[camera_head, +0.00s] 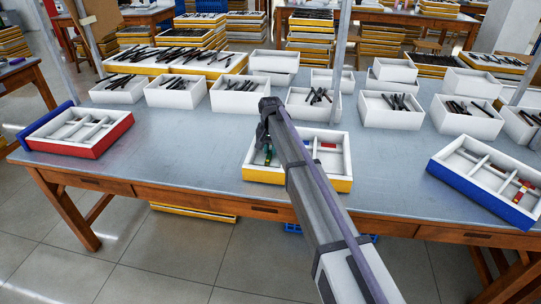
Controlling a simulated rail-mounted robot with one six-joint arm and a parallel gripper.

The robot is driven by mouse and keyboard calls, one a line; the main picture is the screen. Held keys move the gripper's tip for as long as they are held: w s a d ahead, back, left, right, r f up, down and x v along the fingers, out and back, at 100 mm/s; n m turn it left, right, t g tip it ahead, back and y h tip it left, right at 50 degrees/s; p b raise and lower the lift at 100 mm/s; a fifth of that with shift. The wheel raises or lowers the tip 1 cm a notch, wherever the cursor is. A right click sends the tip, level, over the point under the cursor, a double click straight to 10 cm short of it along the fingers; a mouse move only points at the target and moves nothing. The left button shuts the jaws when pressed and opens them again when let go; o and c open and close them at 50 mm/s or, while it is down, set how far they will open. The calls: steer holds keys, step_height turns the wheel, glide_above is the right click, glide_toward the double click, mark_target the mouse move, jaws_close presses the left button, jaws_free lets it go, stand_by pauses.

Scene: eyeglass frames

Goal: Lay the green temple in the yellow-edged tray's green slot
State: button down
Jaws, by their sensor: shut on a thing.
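The yellow-edged tray (265,175) sits near the middle of the table's front edge, white inside with dividers. My gripper (266,143) points down over the left part of this tray, shut on the green temple (268,156). Only a short dark green piece of the temple shows below the jaws. I cannot tell whether it touches the tray floor or hangs just above it. The green slot cannot be made out. My arm crosses the tray and hides its middle. A small red piece (328,146) shows in the tray's right part.
A red-edged tray (100,146) lies at the left and a blue-edged tray (480,195) at the right, holding small coloured pieces. White bins (240,100) with dark temples line the back. The table (180,145) is bare between the red-edged and yellow-edged trays.

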mark_target(270, 152)
steer(key=shift+f, duration=0.1)
steer(key=c, duration=1.1)
jaws_free()
steer(key=shift+o, duration=0.2)
step_height(270, 152, up, 12)
steer(key=p, duration=1.2)
steer(key=shift+r, duration=0.25)
steer(key=s+d, duration=0.8)
steer(key=s, duration=0.4)
steer(key=s+d, duration=0.8)
steer(key=s, duration=0.4)
steer(key=s+d+n, duration=0.1)
steer(key=s+d, duration=0.7)
steer(key=s, duration=0.4)
steer(key=shift+s, duration=0.4)
